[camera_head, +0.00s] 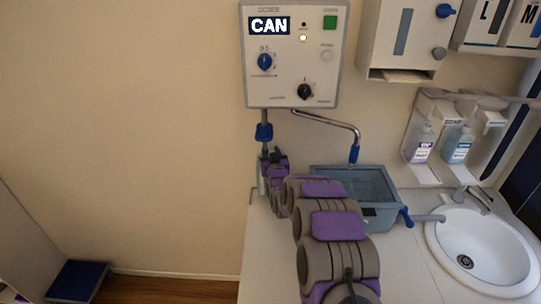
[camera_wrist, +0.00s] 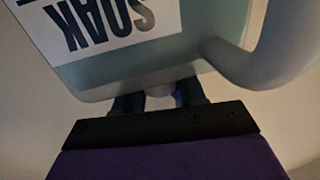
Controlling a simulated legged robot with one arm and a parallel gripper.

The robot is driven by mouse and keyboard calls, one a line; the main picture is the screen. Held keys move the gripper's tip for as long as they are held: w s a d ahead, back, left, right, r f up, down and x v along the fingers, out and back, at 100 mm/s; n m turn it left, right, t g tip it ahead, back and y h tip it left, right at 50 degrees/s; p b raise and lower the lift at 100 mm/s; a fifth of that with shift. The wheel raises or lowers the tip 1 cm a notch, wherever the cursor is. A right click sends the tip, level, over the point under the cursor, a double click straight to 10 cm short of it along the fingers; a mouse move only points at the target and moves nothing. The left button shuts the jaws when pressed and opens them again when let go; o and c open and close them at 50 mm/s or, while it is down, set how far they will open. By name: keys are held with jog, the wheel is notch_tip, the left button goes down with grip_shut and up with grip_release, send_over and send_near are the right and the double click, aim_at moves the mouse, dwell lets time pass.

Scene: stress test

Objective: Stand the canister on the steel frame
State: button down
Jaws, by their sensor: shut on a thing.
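The canister (camera_wrist: 160,58) fills the upper part of the wrist view. It is pale grey-green, with a white label reading SOAK upside down and a thick curved handle (camera_wrist: 268,52) at the right. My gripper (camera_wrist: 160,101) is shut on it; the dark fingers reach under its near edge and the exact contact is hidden. In the head view, my gripper (camera_head: 272,160) is at the far end of my arm, below the wall panel. A pale green sliver of the canister (camera_head: 262,183) shows beside it; my arm hides the rest. I cannot make out the steel frame.
A wall dosing unit (camera_head: 293,90) marked CAN hangs above, with a steel spout (camera_head: 330,124). A grey-blue basin (camera_head: 381,215) with a blue lever stands on the counter (camera_head: 400,270) right of my arm. A round sink (camera_head: 482,250) and soap bottles (camera_head: 423,143) are further right.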

jog(key=a+f, duration=0.3)
jog(key=shift+a+f+b, duration=0.15)
jog(key=shift+a+b, duration=0.15)
jog(key=shift+b, duration=0.1)
jog(key=shift+d, duration=0.45)
jog(key=c, duration=1)
grip_release()
jog(key=shift+d, duration=0.45)
jog(key=shift+o, duration=0.6)
jog(key=shift+d, duration=0.3)
jog(key=shift+o, duration=1.1)
jog(key=shift+s+a+f, duration=0.1)
jog(key=shift+a, duration=0.7)
jog(key=p, duration=0.2)
send_near(260, 153)
jog(key=s+d+f, duration=0.1)
jog(key=s+d, duration=0.2)
jog(key=s, duration=0.2)
